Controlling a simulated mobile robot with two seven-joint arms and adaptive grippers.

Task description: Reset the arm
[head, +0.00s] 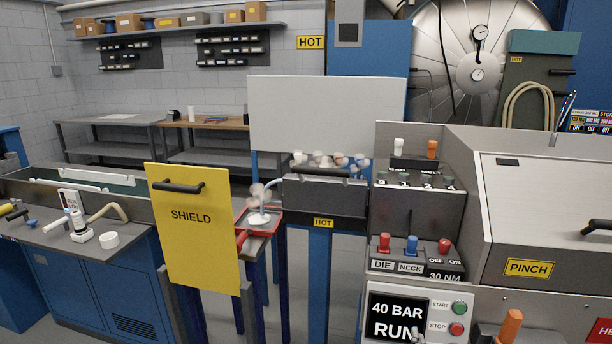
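Neither of my arms nor either gripper shows in the head view. The task names no other object. A small pale shape (417,335) overlaps the lower right of the 40 BAR RUN screen (396,308); I cannot tell what it is.
A yellow SHIELD panel (190,240) stands upright at centre left, beside a red-rimmed tray (243,218). White pellets (325,160) lie behind the grey HOT block (324,195). A control panel with levers (411,246) fills the right. A blue bench (85,270) is at left.

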